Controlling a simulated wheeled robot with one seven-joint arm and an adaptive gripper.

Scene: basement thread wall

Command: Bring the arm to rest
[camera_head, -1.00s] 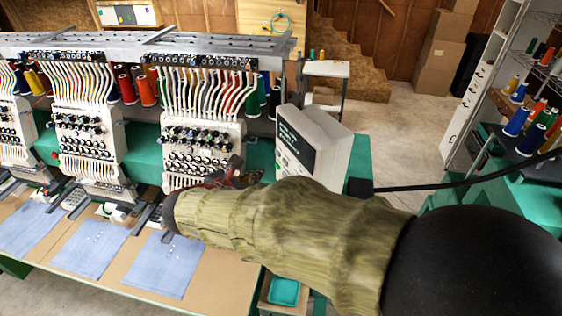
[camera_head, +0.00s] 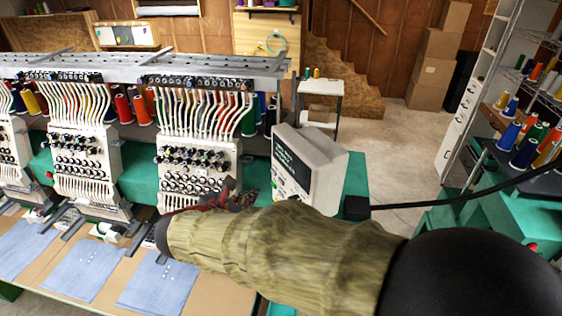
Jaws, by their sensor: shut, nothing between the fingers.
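My arm, in a mottled olive sleeve, reaches from the lower right toward the front of the embroidery machine (camera_head: 198,157). My gripper (camera_head: 232,196), dark with reddish parts, shows only in part behind the arm's end, in front of the rightmost machine head and left of the control box. It is shut, with nothing seen in it. Its fingertips are small in the view and partly hidden by the arm. I cannot tell whether it touches anything.
A grey control box (camera_head: 308,165) stands just right of my gripper. Blue cloth pieces (camera_head: 158,287) lie on the tan table below. A black cable crosses at right, near a rack with thread cones (camera_head: 525,150). Open floor (camera_head: 400,150) lies behind, before cardboard boxes (camera_head: 430,85).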

